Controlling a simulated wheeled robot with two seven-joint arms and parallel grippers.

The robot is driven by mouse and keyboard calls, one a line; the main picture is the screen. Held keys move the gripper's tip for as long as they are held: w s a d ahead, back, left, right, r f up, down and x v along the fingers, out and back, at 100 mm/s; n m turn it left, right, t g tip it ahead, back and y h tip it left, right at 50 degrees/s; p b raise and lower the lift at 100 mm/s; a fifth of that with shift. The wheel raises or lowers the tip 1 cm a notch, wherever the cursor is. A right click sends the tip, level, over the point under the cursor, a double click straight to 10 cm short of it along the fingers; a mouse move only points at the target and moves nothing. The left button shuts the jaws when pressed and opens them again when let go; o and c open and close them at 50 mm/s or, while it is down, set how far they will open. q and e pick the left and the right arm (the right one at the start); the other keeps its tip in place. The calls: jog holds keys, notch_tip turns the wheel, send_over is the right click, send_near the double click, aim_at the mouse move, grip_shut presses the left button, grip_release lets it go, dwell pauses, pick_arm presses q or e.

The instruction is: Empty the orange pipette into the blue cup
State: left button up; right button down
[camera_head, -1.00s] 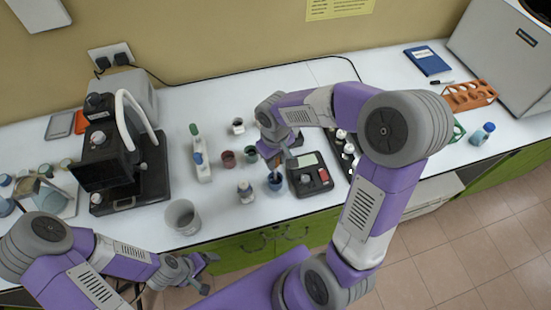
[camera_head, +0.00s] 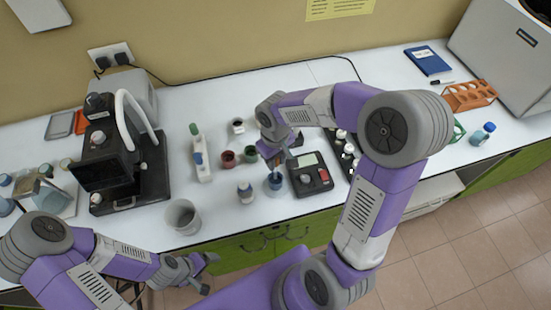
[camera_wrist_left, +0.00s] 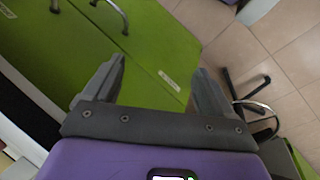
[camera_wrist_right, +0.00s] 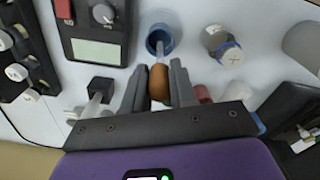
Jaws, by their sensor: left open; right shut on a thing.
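The blue cup (camera_head: 275,182) stands upright on the white counter, left of a dark device with a display. It also shows in the right wrist view (camera_wrist_right: 159,40). My right gripper (camera_wrist_right: 159,68) is shut on the orange pipette (camera_wrist_right: 158,84), around its orange bulb. The pipette's thin stem points into the mouth of the blue cup; its tip is hard to make out. In the head view my right gripper (camera_head: 274,153) is just behind and above the cup. My left gripper (camera_head: 207,273) is open and empty, in front of the counter's edge. Its spread fingers (camera_wrist_left: 158,85) show over the green cabinet.
The display device (camera_head: 310,178) is close to the cup's right. A grey beaker (camera_head: 182,217) is near the front edge. A black microscope-like instrument (camera_head: 105,160) stands further left.

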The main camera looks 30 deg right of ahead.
jog(key=shift+r, duration=0.15)
dwell(0.4)
jog(key=shift+r+p, duration=1.25)
jog(key=shift+r, duration=0.15)
jog(key=c, duration=1.7)
grip_release()
jog(key=shift+o, duration=0.2)
jog(key=shift+r+p, duration=1.2)
jog(key=shift+r, duration=0.3)
